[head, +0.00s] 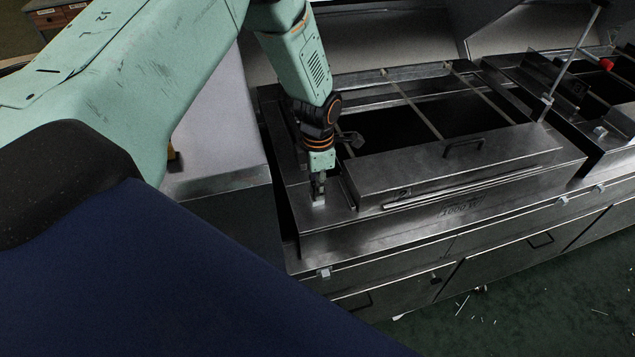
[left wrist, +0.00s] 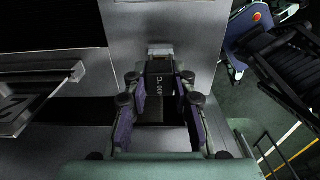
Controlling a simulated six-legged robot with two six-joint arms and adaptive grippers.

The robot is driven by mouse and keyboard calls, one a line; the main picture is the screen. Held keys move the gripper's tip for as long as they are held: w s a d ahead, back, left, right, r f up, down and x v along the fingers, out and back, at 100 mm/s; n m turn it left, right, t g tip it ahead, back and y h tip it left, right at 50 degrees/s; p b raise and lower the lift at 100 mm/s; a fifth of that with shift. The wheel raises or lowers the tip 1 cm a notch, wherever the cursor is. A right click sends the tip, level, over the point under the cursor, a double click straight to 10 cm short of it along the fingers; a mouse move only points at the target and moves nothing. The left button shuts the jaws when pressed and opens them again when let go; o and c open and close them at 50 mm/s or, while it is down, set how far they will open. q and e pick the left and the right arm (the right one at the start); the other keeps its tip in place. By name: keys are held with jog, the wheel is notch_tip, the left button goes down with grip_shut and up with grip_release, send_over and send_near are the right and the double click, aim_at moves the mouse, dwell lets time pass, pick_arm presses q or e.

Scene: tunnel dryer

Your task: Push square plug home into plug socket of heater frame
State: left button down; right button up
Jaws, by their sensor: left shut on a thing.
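My left gripper (head: 318,188) points down at the near left corner of the metal heater frame (head: 345,240). Its fingers also show in the left wrist view (left wrist: 160,112), shut on a dark block with pale marks, which I take as the square plug (left wrist: 158,82). A small light metal piece (left wrist: 160,50) shows just beyond the plug; I cannot tell whether it is part of the socket. The plug socket is not clearly seen, and how deep the plug sits is hidden. My right gripper is not in view.
A raised metal panel with a handle (head: 463,147) lies right of my left gripper, beside dark openings. A thin rod (head: 570,60) rises farther right. Drawers (head: 500,250) line the front below. The green floor (head: 520,300) has scattered pale bits.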

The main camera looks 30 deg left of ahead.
pick_arm(q)
jog(key=shift+f, duration=0.4)
jog(key=c, duration=1)
grip_release()
notch_tip(320, 180, up, 12)
jog(key=shift+f, duration=0.1)
jog(key=shift+d, duration=0.1)
